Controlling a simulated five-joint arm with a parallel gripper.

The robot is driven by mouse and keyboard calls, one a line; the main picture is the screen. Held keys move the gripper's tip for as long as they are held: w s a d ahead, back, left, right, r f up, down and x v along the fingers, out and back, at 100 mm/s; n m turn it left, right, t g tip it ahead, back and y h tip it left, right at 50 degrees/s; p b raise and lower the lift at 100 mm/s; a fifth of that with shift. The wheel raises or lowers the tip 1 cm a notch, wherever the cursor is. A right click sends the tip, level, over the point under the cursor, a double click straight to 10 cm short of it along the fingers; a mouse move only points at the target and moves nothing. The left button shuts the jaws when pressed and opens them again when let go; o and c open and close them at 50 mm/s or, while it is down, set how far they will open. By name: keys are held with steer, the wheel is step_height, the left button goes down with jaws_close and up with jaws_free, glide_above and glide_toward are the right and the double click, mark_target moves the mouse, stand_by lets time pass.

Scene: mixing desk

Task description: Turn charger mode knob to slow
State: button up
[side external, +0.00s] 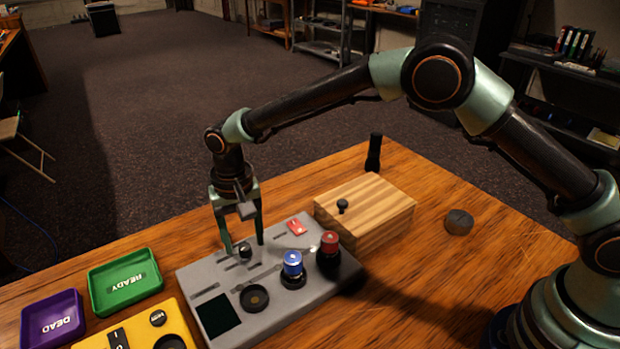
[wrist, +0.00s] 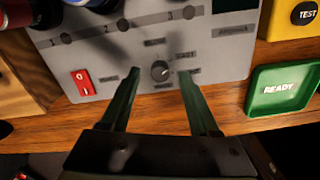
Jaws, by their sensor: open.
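The small dark round knob (wrist: 160,71) sits on a grey control panel (wrist: 225,45). A light pointer mark shows on its top, and small labels surround it; one to its upper right seems to read FAST, the others are too blurred to read. In the side view the knob (side external: 245,251) is near the panel's far edge. My gripper (side external: 244,246) points down over it, open, with one finger on each side. In the wrist view my gripper (wrist: 160,77) has a visible gap between each fingertip and the knob. Whether the fingertips touch the panel is unclear.
The panel also carries a red rocker switch (side external: 297,227), a blue knob (side external: 292,264), a red knob (side external: 329,243) and a black dial (side external: 254,298). A wooden box (side external: 365,210) stands right; a green READY tray (side external: 125,281), purple DEAD tray (side external: 52,319) and yellow box (side external: 135,328) are left.

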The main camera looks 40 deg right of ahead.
steer(key=shift+f, duration=0.65)
jaws_close()
steer(key=shift+n, duration=0.4)
steer(key=n, duration=0.4)
steer(key=shift+n, duration=0.4)
steer(key=n, duration=0.6)
steer(key=shift+r, duration=0.1)
steer(key=shift+n, duration=0.3)
